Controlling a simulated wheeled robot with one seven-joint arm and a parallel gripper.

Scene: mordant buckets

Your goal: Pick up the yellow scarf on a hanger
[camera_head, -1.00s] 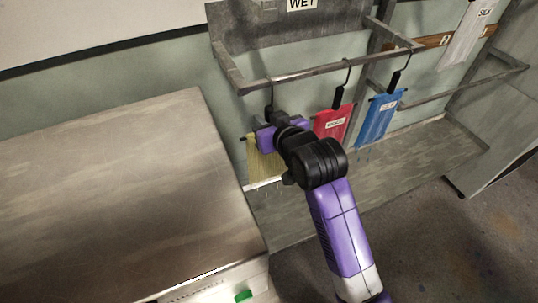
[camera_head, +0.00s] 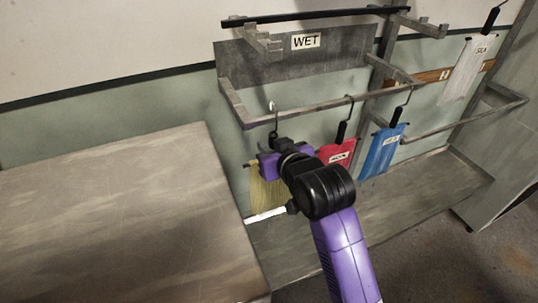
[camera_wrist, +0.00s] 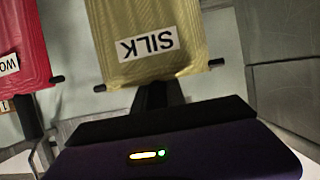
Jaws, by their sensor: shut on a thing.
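The yellow scarf (camera_head: 266,188) hangs from a dark hanger under the front rail of the rack in the head view. In the wrist view the yellow scarf (camera_wrist: 150,22) fills the upper middle, with a white label reading SILK upside down in this view. My gripper (camera_head: 270,155) is at the hanger's stem above the scarf and is shut on it; the wrist view shows the dark stem (camera_wrist: 158,95) running down to the gripper (camera_wrist: 160,125). The hook (camera_head: 272,107) shows at the rail; I cannot tell whether it still bears on it. My arm covers part of the scarf.
A red scarf (camera_head: 338,154) and a blue scarf (camera_head: 382,152) hang close on the right along the rail (camera_head: 310,112). A white scarf (camera_head: 466,68) hangs farther right. A WET sign (camera_head: 305,41) is on the rack's back panel. A bare worktop (camera_head: 120,220) lies left.

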